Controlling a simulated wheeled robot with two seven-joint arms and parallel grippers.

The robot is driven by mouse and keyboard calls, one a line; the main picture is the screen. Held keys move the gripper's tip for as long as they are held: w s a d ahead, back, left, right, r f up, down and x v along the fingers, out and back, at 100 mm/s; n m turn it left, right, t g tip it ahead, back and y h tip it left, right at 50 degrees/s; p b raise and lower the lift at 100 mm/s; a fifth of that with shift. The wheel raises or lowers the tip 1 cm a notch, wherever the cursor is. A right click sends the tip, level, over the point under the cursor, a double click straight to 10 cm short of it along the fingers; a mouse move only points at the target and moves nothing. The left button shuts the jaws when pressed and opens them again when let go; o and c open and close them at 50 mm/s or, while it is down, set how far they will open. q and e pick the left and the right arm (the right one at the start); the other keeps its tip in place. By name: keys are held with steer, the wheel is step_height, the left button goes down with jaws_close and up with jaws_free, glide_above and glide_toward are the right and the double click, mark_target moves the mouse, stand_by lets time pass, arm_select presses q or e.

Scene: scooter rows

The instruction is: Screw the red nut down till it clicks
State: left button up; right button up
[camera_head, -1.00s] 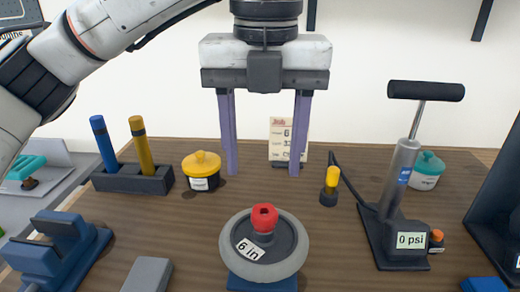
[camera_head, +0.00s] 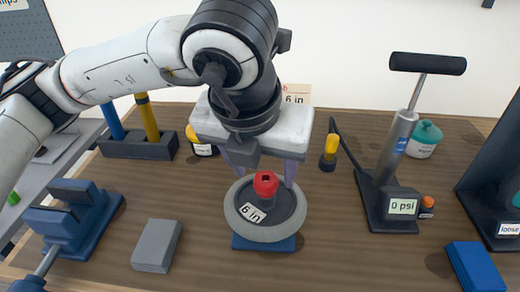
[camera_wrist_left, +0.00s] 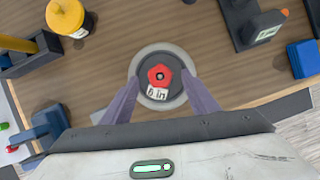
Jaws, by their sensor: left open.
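The red nut (camera_head: 265,184) sits on top in the middle of a grey wheel labelled "6 in" (camera_head: 238,213). The wheel rests on a blue base (camera_head: 263,243) on the bench. The red nut (camera_wrist_left: 159,76) also shows from above in the left wrist view, with a lobed outline and a dark centre. My left gripper (camera_head: 262,180) is open, its purple fingers pointing down behind and to either side of the nut. In the left wrist view the fingertips (camera_wrist_left: 159,80) are spread wide on both sides, and nothing is between them and touching. My right gripper is not in view.
A pump reading "0 psi" (camera_head: 402,206) stands to the right. A blue vise (camera_head: 70,220) and a grey block (camera_head: 157,246) lie to the left. A blue block (camera_head: 475,268) is at the right front. A holder (camera_head: 138,147) with blue and yellow tools stands at back left.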

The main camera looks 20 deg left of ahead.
arm_select(q)
steer(key=shift+x, duration=1.1)
